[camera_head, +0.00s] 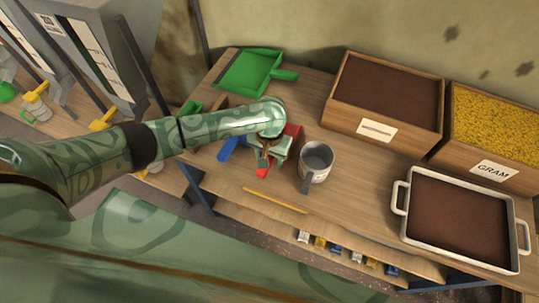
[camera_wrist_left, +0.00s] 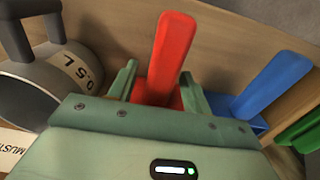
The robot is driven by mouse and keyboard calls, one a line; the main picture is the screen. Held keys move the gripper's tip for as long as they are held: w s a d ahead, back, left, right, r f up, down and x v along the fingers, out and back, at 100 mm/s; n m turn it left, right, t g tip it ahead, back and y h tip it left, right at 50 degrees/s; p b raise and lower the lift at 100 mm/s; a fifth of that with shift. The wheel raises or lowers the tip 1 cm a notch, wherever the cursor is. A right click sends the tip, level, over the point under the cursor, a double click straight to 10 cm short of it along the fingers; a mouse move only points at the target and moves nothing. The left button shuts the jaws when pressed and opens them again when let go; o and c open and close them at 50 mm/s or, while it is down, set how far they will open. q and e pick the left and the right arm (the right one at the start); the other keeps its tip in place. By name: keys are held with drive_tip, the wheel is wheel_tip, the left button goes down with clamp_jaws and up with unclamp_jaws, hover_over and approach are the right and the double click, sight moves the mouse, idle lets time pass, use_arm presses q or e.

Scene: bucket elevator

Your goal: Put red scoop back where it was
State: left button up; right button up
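The red scoop (camera_head: 294,132) stands on the wooden table, partly hidden under my left gripper (camera_head: 266,158) in the head view. In the left wrist view the red scoop's handle (camera_wrist_left: 171,48) rises between the two fingers of my left gripper (camera_wrist_left: 158,88). The fingers are apart, with a gap showing on the handle's left side. The scoop's pan is mostly hidden by the gripper body. The blue scoop (camera_head: 231,147) sits just left of it and also shows in the left wrist view (camera_wrist_left: 274,82). My right gripper is not in view.
A grey 0.5 L mug (camera_head: 316,162) stands close right of the gripper. Wooden crates (camera_head: 375,131) and a white tray (camera_head: 400,210) fill the right. A yellow pencil-like stick (camera_head: 275,201) lies near the front edge.

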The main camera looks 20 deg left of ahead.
use_arm(q)
drive_tip(key=shift+r, duration=0.1)
wheel_tip(320, 180, up, 12)
drive_tip(key=p, duration=0.5)
drive_tip(key=shift+p, duration=0.4)
